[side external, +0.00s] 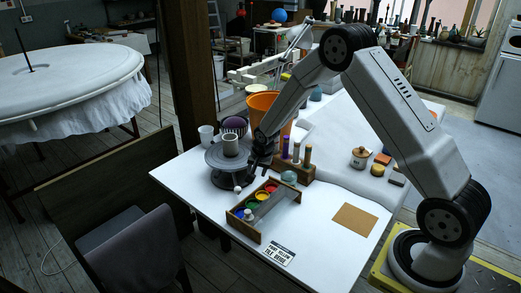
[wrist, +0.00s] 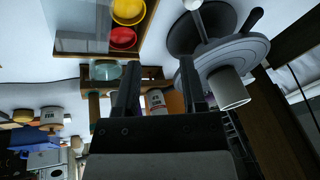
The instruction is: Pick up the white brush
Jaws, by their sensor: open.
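I cannot make out bristles. My gripper (wrist: 160,68) is open, with nothing visibly held between its fingers. In the side view my gripper (side external: 256,160) is just right of the turntable, above the table, and apart from the white end.
A pale cup (side external: 231,144) stands on the turntable. An orange bucket (side external: 263,102) is behind my gripper. A wooden tray of paint pots (side external: 262,228) lies in front, and a wooden rack with bottles (side external: 308,172) is right.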

